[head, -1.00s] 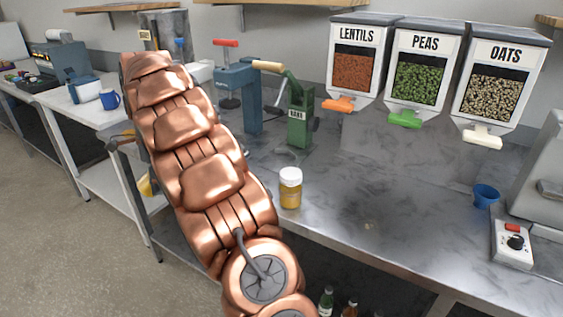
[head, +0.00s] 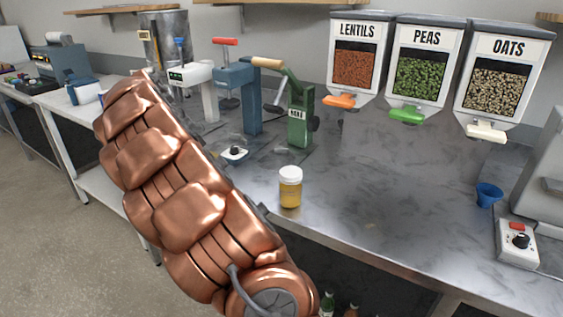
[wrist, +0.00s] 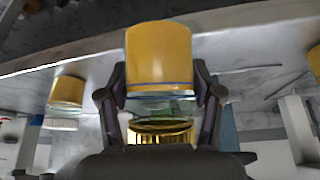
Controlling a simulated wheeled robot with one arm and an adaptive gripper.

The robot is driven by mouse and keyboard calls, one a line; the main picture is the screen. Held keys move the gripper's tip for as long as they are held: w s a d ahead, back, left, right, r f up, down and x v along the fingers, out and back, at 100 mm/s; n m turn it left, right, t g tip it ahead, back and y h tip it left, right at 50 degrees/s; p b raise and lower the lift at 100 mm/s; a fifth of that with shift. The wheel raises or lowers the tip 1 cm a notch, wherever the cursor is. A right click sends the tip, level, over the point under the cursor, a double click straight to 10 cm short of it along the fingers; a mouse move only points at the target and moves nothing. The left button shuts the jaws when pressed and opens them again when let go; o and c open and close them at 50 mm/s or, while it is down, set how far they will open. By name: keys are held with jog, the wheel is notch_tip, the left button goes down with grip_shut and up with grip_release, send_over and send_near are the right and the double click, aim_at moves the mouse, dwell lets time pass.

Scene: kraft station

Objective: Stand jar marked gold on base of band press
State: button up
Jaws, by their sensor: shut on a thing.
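In the wrist view, my gripper (wrist: 161,98) is shut on a jar (wrist: 158,55) with a yellow body, a clear glass part and a gold-coloured end between the fingers. I cannot read any marking on it. In the head view, my arm hides the gripper and this jar. The green band press (head: 299,115) stands on the steel bench, with its low base at its foot. Another jar (head: 290,188), with a white lid and yellow contents, stands upright on the bench in front of the press.
A blue press (head: 240,95) and a white press (head: 205,85) stand left of the green one. Lentils (head: 357,60), peas (head: 420,70) and oats (head: 503,80) dispensers hang at the right. A blue cup (head: 488,195) and a control box (head: 517,242) stand below. The middle bench is clear.

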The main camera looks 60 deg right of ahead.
jog(key=s+d+h, duration=0.1)
jog(key=s+d, duration=0.1)
jog(key=d, duration=0.1)
jog(key=s+d+n+h+b, duration=0.1)
jog(key=s+d, duration=0.2)
jog(key=s+d+n+t+h, duration=0.1)
jog(key=s+d+h, duration=0.1)
jog(key=s, duration=0.1)
jog(key=shift+d+f+b, duration=0.35)
jog(key=shift+d+b, duration=0.05)
jog(key=p, duration=0.3)
send_near(288, 152)
jog(key=d, duration=0.1)
jog(key=d+f, duration=0.1)
jog(key=d, duration=0.1)
jog(key=shift+w+d+f, duration=0.15)
jog(key=shift+d+f, duration=0.15)
jog(key=shift+f+p, duration=0.35)
jog(key=shift+f, duration=0.5)
jog(key=o, duration=1.6)
jog(key=shift+o, duration=0.2)
jog(key=b+v, duration=0.1)
jog(key=v, duration=1.1)
jog(key=shift+b, duration=0.4)
jog(key=shift+a, duration=0.1)
